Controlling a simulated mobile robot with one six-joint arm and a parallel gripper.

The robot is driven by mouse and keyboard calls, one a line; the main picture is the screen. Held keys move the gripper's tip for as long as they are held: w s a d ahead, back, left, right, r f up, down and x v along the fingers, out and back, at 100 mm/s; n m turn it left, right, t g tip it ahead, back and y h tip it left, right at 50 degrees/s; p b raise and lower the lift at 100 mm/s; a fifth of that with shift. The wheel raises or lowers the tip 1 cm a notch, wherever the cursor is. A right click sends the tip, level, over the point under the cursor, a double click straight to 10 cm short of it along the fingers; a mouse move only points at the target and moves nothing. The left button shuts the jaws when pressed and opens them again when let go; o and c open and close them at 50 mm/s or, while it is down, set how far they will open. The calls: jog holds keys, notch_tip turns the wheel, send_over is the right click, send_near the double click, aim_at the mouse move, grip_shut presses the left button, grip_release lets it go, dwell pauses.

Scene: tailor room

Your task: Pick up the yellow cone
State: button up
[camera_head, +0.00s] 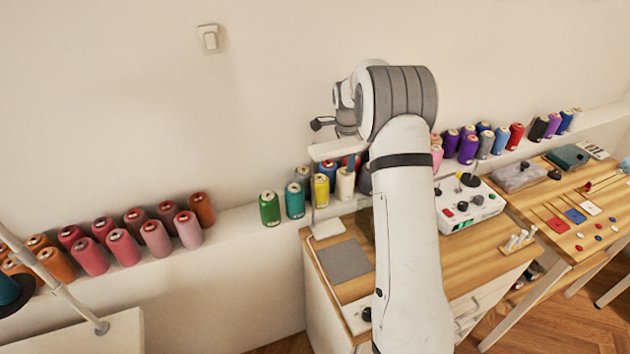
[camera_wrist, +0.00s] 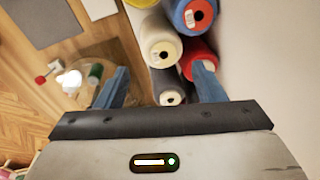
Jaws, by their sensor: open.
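The yellow cone (camera_head: 321,190) stands upright on the white ledge in the head view, between the teal cone (camera_head: 295,200) and a cream cone (camera_head: 345,184). My gripper (camera_wrist: 160,86) is open, with its two blue fingers spread wide in the wrist view. In the head view it hangs close to the cones near the yellow one, partly hidden by my arm. In the wrist view a white cone (camera_wrist: 160,48) and a dark grey cone (camera_wrist: 169,88) lie between and ahead of the fingers. Only a yellowish sliver shows at the top edge there. No contact with the yellow cone is visible.
A red cone (camera_wrist: 198,54) and a blue cone (camera_wrist: 196,14) stand near the right finger. A green cone (camera_head: 269,208) stands left on the ledge. The wall is close behind. A wooden desk (camera_head: 435,259) with a grey pad (camera_head: 345,261) and a control box (camera_head: 468,205) lies in front.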

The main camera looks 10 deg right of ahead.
jog(key=m+g+p, duration=0.1)
jog(key=g, duration=0.1)
send_over(320, 184)
jog(key=w, duration=0.3)
jog(key=f, duration=0.2)
jog(key=shift+y, duration=0.4)
jog(key=f+p, duration=0.1)
jog(key=f, duration=0.2)
jog(key=f+p, duration=0.2)
jog(key=f, duration=0.2)
jog(key=shift+s+d+f, duration=0.15)
jog(key=shift+s+f, duration=0.05)
jog(key=shift+f, duration=0.1)
jog(key=shift+c, duration=0.4)
jog(key=c, duration=0.7)
